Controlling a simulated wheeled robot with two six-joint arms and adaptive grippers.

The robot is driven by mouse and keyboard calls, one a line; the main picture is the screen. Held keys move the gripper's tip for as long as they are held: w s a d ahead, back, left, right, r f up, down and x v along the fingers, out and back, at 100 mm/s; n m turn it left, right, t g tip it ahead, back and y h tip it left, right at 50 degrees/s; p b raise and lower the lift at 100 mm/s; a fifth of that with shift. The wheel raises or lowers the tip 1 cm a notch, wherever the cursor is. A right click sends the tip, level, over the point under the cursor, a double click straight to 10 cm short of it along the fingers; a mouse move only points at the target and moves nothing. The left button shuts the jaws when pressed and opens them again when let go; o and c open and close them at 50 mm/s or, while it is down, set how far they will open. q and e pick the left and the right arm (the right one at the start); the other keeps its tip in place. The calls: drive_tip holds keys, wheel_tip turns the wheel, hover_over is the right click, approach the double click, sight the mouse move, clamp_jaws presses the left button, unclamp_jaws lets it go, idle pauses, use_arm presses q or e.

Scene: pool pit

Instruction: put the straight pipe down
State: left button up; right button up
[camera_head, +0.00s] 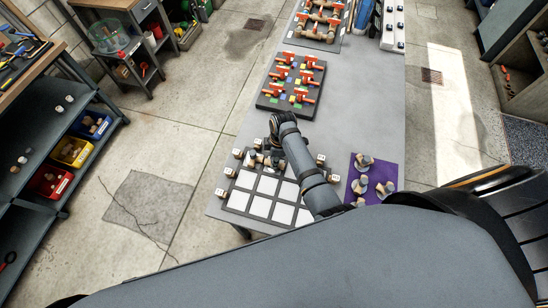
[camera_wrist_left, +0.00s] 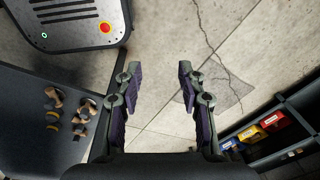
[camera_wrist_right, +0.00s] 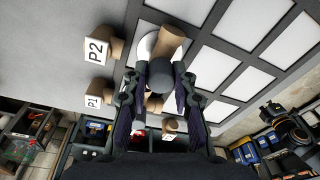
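My right gripper (camera_wrist_right: 161,88) is closed around a dark grey and tan pipe piece (camera_wrist_right: 170,75), which looks like the straight pipe. In the right wrist view it sits over the edge of a board (camera_wrist_right: 215,52) with white squares. In the head view the right arm reaches down to the back-left of that board (camera_head: 262,205); the piece's contact with the board is unclear. A white disc (camera_wrist_right: 148,45) and more tan pieces are partly hidden by the gripper. My left gripper (camera_wrist_left: 156,80) is open and empty above the floor.
A dark tray (camera_head: 268,102) with red-handled valves lies behind. Several front squares are clear.

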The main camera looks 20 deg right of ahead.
drive_tip(key=shift+o, duration=1.1)
drive_tip(key=shift+w, duration=0.1)
drive_tip(key=shift+o, duration=0.9)
drive_tip(key=shift+w+f, duration=0.1)
drive_tip(key=shift+a, duration=0.1)
drive_tip(key=shift+r, duration=0.35)
use_arm(q)
drive_tip(key=f+b, duration=0.1)
drive_tip(key=w+f+b, duration=0.1)
drive_tip(key=shift+w+f+b, duration=0.15)
drive_tip(key=shift+f+b, duration=0.25)
use_arm(e)
wheel_tip(320, 180, up, 12)
drive_tip(key=d, duration=0.1)
drive_tip(key=shift+d+f, duration=0.15)
drive_tip(key=shift+d, duration=0.1)
use_arm(q)
drive_tip(key=shift+w, duration=0.1)
